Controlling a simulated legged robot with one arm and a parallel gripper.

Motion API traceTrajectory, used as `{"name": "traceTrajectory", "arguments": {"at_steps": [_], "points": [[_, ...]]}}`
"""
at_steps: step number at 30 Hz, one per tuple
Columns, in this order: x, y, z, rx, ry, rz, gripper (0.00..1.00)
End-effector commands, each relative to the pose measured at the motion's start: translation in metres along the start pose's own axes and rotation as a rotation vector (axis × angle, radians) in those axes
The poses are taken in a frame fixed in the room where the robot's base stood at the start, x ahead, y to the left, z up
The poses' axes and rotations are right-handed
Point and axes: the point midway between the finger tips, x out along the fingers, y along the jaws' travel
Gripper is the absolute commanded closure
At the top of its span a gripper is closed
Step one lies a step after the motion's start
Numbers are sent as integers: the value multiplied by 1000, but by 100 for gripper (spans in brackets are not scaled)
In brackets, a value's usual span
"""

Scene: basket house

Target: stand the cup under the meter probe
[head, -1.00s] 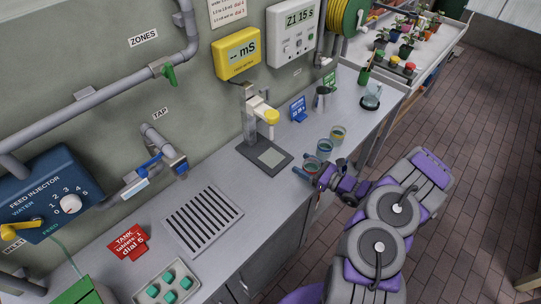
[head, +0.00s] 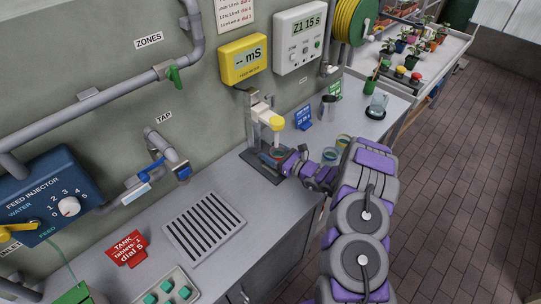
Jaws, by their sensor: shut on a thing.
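My gripper (head: 279,161) is shut on a cup (head: 279,154) with a teal-looking rim, at the meter stand on the counter. The cup is largely hidden by the jaws. The meter probe (head: 272,121) has a yellow head on a grey stand (head: 254,122). The cup is just below the yellow head, over the stand's dark base plate (head: 262,170). I cannot tell whether the cup touches the plate. The yellow meter (head: 243,59) on the wall reads "-- mS".
Two more cups (head: 329,154) stand to the right, partly behind my arm. A drain grille (head: 204,226) and a red sign (head: 127,248) are at left. The counter between grille and stand is clear.

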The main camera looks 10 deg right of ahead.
Motion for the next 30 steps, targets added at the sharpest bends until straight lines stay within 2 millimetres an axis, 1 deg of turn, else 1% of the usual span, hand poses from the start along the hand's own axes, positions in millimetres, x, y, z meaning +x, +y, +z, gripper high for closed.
{"name": "traceTrajectory", "arguments": {"at_steps": [1,2,3,6,13,17,18,25,26,30], "points": [[10,2,-1,-2,0,4,71],[13,2,-1,-2,-1,5,71],[10,0,-9,1,0,0,71],[9,1,-15,1,-2,0,71],[10,1,-14,-1,-4,1,71],[10,0,-16,-1,-4,0,71],[10,0,-16,-1,-3,0,31],[10,0,-16,-1,-3,0,9],[10,0,-16,-1,-3,0,7],[10,0,-16,-1,-3,0,7]]}}
